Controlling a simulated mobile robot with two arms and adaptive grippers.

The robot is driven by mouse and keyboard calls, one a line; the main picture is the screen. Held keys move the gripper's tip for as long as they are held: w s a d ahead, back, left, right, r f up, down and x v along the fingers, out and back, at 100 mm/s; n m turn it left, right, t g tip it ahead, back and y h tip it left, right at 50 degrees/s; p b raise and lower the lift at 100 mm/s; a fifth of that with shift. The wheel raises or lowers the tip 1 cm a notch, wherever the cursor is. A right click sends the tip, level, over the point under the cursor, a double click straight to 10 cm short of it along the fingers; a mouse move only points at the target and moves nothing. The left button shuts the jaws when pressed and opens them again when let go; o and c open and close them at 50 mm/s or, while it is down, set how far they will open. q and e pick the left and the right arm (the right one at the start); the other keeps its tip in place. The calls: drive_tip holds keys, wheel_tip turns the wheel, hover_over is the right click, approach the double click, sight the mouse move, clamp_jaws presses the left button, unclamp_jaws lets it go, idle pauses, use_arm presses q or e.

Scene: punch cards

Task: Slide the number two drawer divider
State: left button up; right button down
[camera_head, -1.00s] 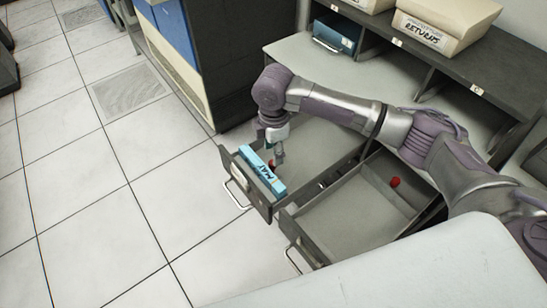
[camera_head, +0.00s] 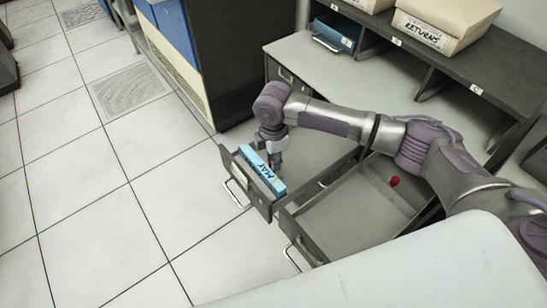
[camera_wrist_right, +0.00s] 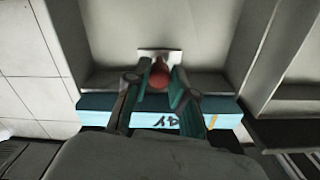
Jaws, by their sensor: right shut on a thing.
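Two open drawers stand side by side in the head view. My right gripper (camera_head: 272,166) reaches down into the left drawer (camera_head: 232,178), behind a blue box marked MAY (camera_head: 262,172). In the right wrist view, its fingers (camera_wrist_right: 160,88) are shut on a red knob (camera_wrist_right: 160,73), with a small pale plate (camera_wrist_right: 158,53) beside it. My left gripper is out of view.
The right drawer (camera_head: 350,222) is open and holds another red knob (camera_head: 394,181) near its far end. A desk with cubbies and a RETURNS box (camera_head: 440,30) stands behind. A pale surface (camera_head: 420,270) fills the lower right. Tiled floor is clear at left.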

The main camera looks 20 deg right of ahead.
drive_tip(key=shift+w+d, duration=0.15)
drive_tip(key=shift+d, duration=0.25)
drive_tip(key=w+d, duration=0.1)
drive_tip(key=d, duration=0.3)
drive_tip(key=w+d+p, duration=0.1)
drive_tip(key=w+d, duration=0.1)
drive_tip(key=d, duration=0.2)
drive_tip(key=w+d, duration=0.1)
drive_tip(key=d, duration=0.2)
drive_tip(key=shift+w+d, duration=0.15)
drive_tip(key=shift+d, duration=0.25)
drive_tip(key=c, duration=1)
unclamp_jaws()
